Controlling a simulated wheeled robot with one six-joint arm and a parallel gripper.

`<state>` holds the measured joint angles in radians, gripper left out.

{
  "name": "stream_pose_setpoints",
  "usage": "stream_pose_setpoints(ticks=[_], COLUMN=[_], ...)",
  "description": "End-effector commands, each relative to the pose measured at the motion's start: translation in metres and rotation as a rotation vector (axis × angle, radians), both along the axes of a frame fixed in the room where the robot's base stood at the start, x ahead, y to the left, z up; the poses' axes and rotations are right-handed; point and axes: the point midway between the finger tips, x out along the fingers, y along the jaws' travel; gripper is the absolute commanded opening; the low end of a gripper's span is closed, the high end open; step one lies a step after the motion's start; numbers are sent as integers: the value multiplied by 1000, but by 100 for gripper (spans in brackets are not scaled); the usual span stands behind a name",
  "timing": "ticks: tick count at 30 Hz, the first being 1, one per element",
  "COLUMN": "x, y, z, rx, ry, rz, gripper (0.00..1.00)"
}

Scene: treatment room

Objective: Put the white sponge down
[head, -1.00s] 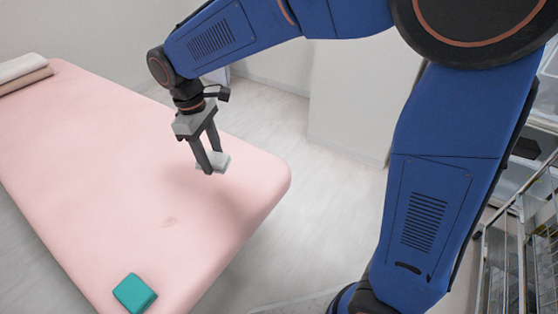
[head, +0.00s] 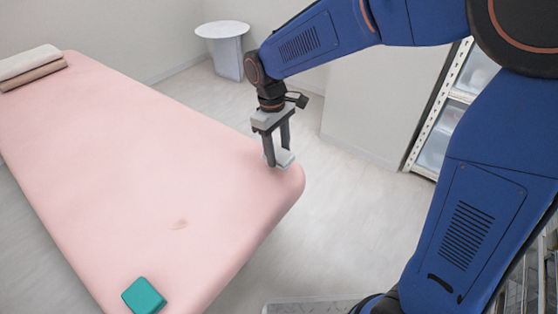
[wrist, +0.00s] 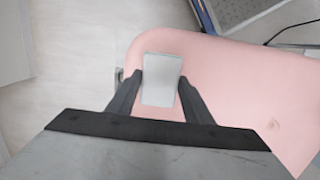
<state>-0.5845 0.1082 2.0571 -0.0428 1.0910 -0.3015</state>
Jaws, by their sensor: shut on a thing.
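The white sponge (head: 285,157) is held between the fingers of my gripper (head: 277,160), near the rounded far right corner of the pink treatment bed (head: 120,150). In the wrist view the sponge (wrist: 162,80) is a pale block between the two dark fingertips (wrist: 161,84), with the pink bed top (wrist: 225,75) behind it. My gripper is shut on it. Whether the sponge touches the bed surface or hangs just above it, I cannot tell.
A teal block (head: 143,296) lies near the bed's front edge. Folded towels (head: 32,66) lie at the bed's far left end. A small round white table (head: 222,30) stands by the back wall. A white shelf rack (head: 440,130) stands at right. The bed's middle is mostly clear.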

Motion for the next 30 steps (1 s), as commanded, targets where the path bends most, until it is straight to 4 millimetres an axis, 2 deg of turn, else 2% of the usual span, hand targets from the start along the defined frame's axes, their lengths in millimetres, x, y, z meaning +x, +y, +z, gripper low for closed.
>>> stream_pose_setpoints(ticks=[12, 25, 26, 27, 30], x=[0, 0, 0, 0, -1], y=[0, 0, 0, 0, 0], z=[-39, -44, -44, -44, -44], rx=[-2, 0, 0, 0, 0], ry=[1, 0, 0, 0, 1], rz=[0, 0, 0, 0, 1], gripper=[22, 22, 53, 63, 65])
